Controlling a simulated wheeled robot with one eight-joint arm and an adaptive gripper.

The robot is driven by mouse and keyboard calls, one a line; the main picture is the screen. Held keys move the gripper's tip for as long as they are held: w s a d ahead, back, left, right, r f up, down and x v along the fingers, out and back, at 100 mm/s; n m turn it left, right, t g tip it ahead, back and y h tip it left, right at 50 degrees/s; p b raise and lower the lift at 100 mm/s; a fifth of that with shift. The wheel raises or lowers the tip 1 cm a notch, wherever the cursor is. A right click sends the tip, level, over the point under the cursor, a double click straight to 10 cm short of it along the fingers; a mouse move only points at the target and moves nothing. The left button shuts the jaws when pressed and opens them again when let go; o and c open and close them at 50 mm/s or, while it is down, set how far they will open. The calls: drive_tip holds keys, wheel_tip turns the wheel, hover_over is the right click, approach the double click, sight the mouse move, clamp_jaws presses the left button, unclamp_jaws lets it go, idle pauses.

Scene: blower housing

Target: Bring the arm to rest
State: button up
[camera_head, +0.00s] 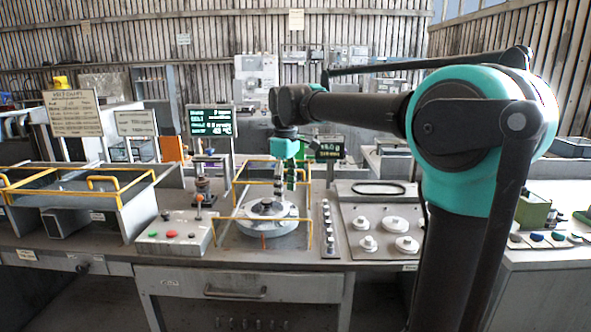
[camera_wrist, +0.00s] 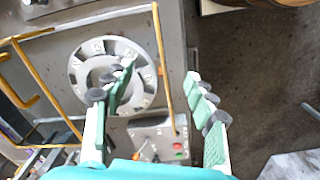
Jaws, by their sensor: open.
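My gripper (camera_wrist: 160,115) is open and empty in the wrist view. Its green-padded fingers stand wide apart above a round grey disc (camera_wrist: 84,72) with cut-outs around its rim. In the head view my gripper (camera_head: 289,182) points down at the end of my raised teal and black arm. It hangs over or just behind the right side of the round fixture (camera_head: 262,222) on the bench. I cannot tell the exact height between the fingers and the disc.
Yellow rails (camera_head: 214,236) stand on both sides of the fixture. A button box (camera_head: 172,236) is at its left, and a plate with white round parts (camera_head: 385,222) is at its right. A tank with yellow handles (camera_head: 78,190) stands farther left. Display screens (camera_head: 211,121) rise behind.

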drive_tip(key=s+d+f+m, duration=0.1)
drive_tip(key=d+f+m, duration=0.1)
drive_tip(key=d+f, duration=0.2)
drive_tip(key=s+d+f+m+t, duration=0.1)
drive_tip(key=s+d+f+m, duration=0.1)
drive_tip(key=d+f, duration=0.2)
drive_tip(key=s+d+f+m, duration=0.2)
drive_tip(key=d+f, duration=0.2)
drive_tip(key=f, duration=0.1)
drive_tip(key=shift+s+d+f+t, duration=0.15)
drive_tip(key=shift+s+f+t, duration=0.1)
drive_tip(key=shift+t, duration=0.15)
drive_tip(key=s+d+f+m+t, duration=0.2)
drive_tip(key=s+d+f+m, duration=0.5)
drive_tip(key=s+f, duration=0.7)
drive_tip(key=d, duration=0.2)
drive_tip(key=shift+d+f, duration=0.25)
drive_tip(key=shift+d, duration=0.1)
drive_tip(key=shift+w, duration=0.1)
